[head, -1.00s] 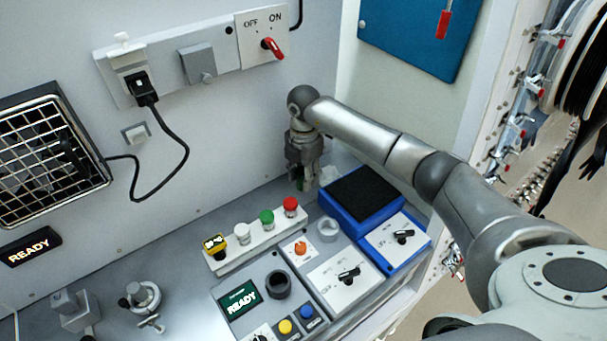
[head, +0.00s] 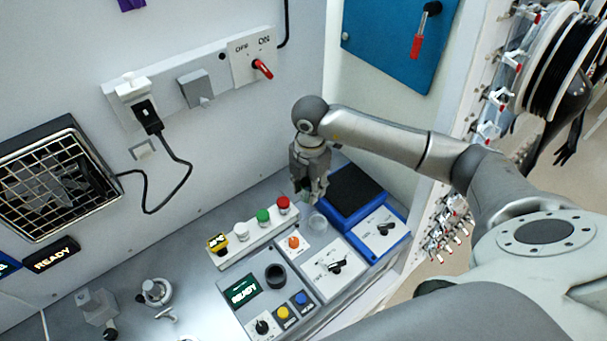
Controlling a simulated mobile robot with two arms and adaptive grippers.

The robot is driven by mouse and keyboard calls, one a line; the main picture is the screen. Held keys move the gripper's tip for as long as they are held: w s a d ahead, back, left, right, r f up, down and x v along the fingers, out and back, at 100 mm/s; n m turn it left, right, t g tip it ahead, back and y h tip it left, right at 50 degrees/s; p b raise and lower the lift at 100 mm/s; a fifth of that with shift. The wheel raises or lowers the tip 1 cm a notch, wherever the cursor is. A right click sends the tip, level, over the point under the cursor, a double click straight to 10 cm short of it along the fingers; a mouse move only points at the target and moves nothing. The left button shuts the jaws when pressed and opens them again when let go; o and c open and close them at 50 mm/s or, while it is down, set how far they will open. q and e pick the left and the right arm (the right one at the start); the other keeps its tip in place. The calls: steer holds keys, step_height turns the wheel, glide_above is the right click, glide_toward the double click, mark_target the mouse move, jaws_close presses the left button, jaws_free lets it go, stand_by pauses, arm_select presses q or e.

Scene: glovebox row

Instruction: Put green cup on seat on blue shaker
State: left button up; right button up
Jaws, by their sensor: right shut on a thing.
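My right gripper (head: 312,196) is shut at the back of the bench, left of the blue shaker (head: 348,219). A little green shows between its fingers; this looks like the green cup (head: 305,198), mostly hidden by the fingers. The shaker has a black top pad (head: 357,189) and a white front panel with a black knob (head: 382,229). I cannot tell a separate seat on it. My left gripper is not in view.
A pale round ring (head: 317,221) stands just below the gripper. A button strip (head: 240,249) with red, green, white and yellow-black buttons lies to the left. A READY console (head: 262,311) is in front. A wall with a switch (head: 262,68) rises behind.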

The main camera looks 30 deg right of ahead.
steer(key=s+d+r+n, duration=0.45)
steer(key=s+r, duration=0.35)
steer(key=s, duration=0.2)
glide_above(350, 187)
steer(key=f, duration=0.9)
steer(key=shift+s+a, duration=0.2)
steer(key=shift+w+d+f, duration=0.15)
steer(key=shift+w+f, duration=0.1)
steer(key=shift+f, duration=0.15)
steer(key=shift+f+b, duration=0.55)
steer(key=shift+f, duration=1)
steer(key=shift+f, duration=0.1)
steer(key=o, duration=1)
